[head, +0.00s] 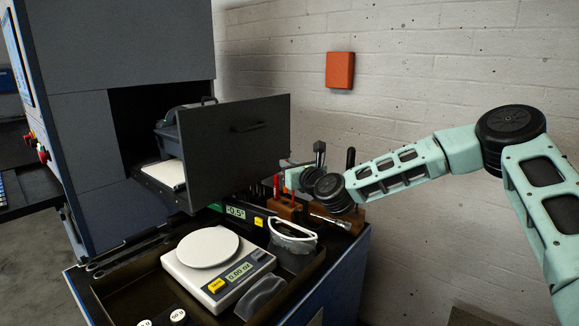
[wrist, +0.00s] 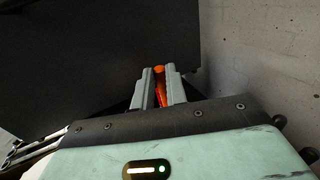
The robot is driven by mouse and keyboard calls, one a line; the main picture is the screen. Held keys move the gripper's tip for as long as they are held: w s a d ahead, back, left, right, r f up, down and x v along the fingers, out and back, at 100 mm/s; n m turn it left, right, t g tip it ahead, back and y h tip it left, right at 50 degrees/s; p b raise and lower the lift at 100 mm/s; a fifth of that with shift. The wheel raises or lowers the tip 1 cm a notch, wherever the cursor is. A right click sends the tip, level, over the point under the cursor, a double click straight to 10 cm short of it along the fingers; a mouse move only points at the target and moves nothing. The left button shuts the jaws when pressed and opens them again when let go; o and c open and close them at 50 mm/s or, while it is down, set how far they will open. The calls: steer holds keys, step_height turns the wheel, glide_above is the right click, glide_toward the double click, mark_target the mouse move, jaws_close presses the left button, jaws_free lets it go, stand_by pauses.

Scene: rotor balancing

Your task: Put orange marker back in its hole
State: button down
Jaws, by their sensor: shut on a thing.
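My gripper (wrist: 160,86) is shut on the orange marker (wrist: 161,93), which shows as an orange strip between the two grey fingers, with a round orange end at their tips in the wrist view. In the head view my gripper (head: 287,176) is beside the right edge of the open drawer front, above the back of the bench. I cannot make out the marker there. A wooden block (head: 287,210) with upright tools stands below my gripper. Its holes, and which one is the marker's, cannot be made out.
The dark drawer front (head: 235,145) stands out from the cabinet close to my gripper and fills much of the wrist view. A brick wall (head: 420,80) is behind.

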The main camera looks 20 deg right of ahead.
steer(key=shift+f, duration=0.25)
steer(key=shift+f+b, duration=0.6)
steer(key=shift+b, duration=0.2)
steer(key=c, duration=1.3)
jaws_free()
steer(key=shift+c, duration=0.2)
steer(key=b+v, duration=0.3)
steer(key=v, duration=1.4)
steer(key=shift+s, duration=0.2)
steer(key=shift+d, duration=0.1)
